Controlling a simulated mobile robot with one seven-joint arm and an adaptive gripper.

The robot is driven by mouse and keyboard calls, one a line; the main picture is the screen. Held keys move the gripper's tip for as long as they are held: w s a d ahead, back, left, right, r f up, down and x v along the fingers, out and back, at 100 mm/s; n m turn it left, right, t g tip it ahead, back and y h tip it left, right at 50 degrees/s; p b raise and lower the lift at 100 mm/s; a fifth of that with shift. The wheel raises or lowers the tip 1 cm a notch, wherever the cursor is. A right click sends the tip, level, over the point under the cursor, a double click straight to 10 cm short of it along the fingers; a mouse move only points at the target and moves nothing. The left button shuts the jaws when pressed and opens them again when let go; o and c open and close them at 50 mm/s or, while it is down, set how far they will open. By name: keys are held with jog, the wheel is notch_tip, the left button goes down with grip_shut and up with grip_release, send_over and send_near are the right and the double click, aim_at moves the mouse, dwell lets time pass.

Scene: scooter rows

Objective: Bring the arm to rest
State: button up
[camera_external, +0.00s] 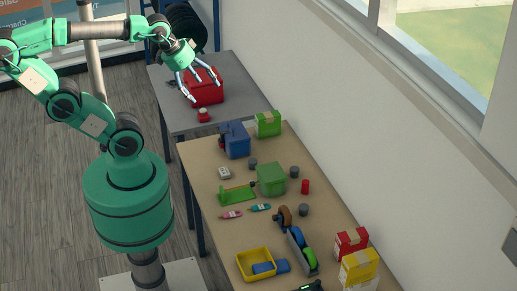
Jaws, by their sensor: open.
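My arm is green with dark joints and reaches from its column at the left up and across to the grey table. My gripper (197,88) is open, with its fingers spread and pointing down. It is over the far grey table, in front of and partly overlapping a red box (211,94) in this view. I cannot tell from this one view whether the fingers touch the box.
A small red item (203,116) lies at the grey table's (240,101) near edge. The brown table (208,184) carries a blue bin (237,142), green boxes, a yellow tray (242,265) and several small items. A wall and window bound the right side.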

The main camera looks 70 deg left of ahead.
notch_tip(320, 180, down, 18)
jog(key=b, duration=1.7)
jog(key=shift+r+b, duration=0.15)
jog(key=shift+b, duration=0.2)
